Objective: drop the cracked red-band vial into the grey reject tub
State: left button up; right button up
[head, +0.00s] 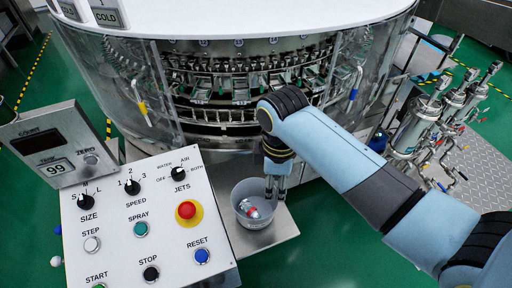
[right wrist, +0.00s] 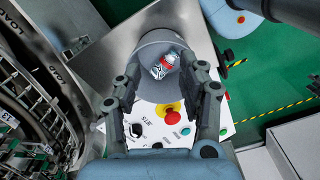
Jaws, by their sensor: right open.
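The grey reject tub (head: 254,219) stands on a metal plate in front of the washer. A vial with a red band (head: 252,211) lies inside it on its side; I cannot make out a crack. In the right wrist view the tub (right wrist: 160,38) shows beyond my fingers, with the vial (right wrist: 162,66) inside it. My right gripper (head: 275,194) points down over the tub's right rim. In the right wrist view this gripper (right wrist: 168,100) has its fingers wide apart, with nothing held between them. My left gripper is not in view.
The control panel (head: 120,240) with knobs and a red stop button (head: 186,210) stands left of the tub. The rotary washer (head: 240,85) with its clear guard is behind. Pumps with hoses (head: 425,125) stand at the right. The metal plate (head: 272,235) has bare room beside the tub.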

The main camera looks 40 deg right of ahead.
jog(key=shift+r, duration=0.1)
notch_tip(320, 180, up, 12)
dwell(0.4)
dwell(0.3)
